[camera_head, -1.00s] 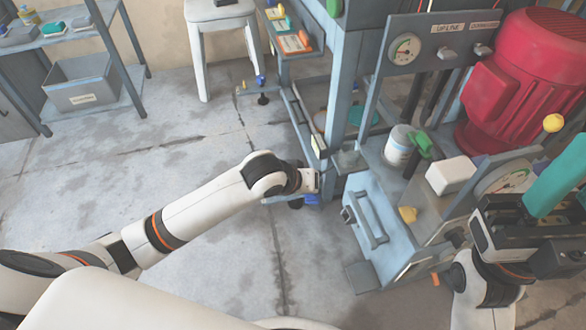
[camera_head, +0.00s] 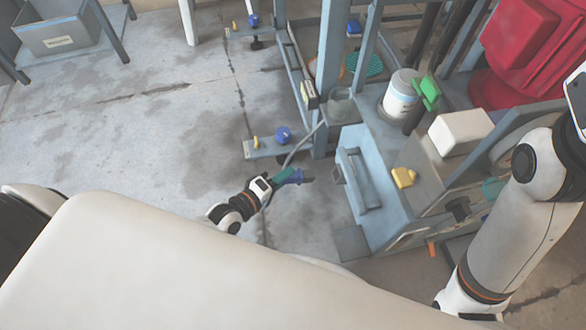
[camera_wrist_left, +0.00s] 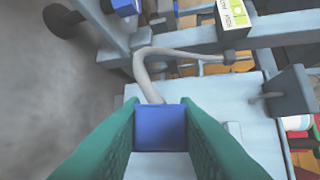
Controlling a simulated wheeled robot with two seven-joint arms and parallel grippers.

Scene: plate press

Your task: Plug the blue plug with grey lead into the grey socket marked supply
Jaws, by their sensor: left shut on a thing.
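My left gripper (camera_head: 282,178) is low over the floor in front of the press frame. Its green fingers are shut on the blue plug (camera_head: 296,176). In the left wrist view the plug (camera_wrist_left: 160,128) sits between the two fingers (camera_wrist_left: 160,112). The grey lead (camera_head: 303,142) rises from the plug towards the frame; in the left wrist view the lead (camera_wrist_left: 180,52) bends over to the right. A small box with a yellow-green label (camera_wrist_left: 234,18) is near the lead's far end. I cannot make out which part is the socket marked supply. My right gripper is out of view.
A blue-grey drawer unit with a handle (camera_head: 362,182) stands right of the plug. A foot rail with a blue knob (camera_head: 283,134) lies behind the gripper. A white can (camera_head: 401,93), a white block (camera_head: 460,131) and a red motor (camera_head: 520,45) are at the press.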

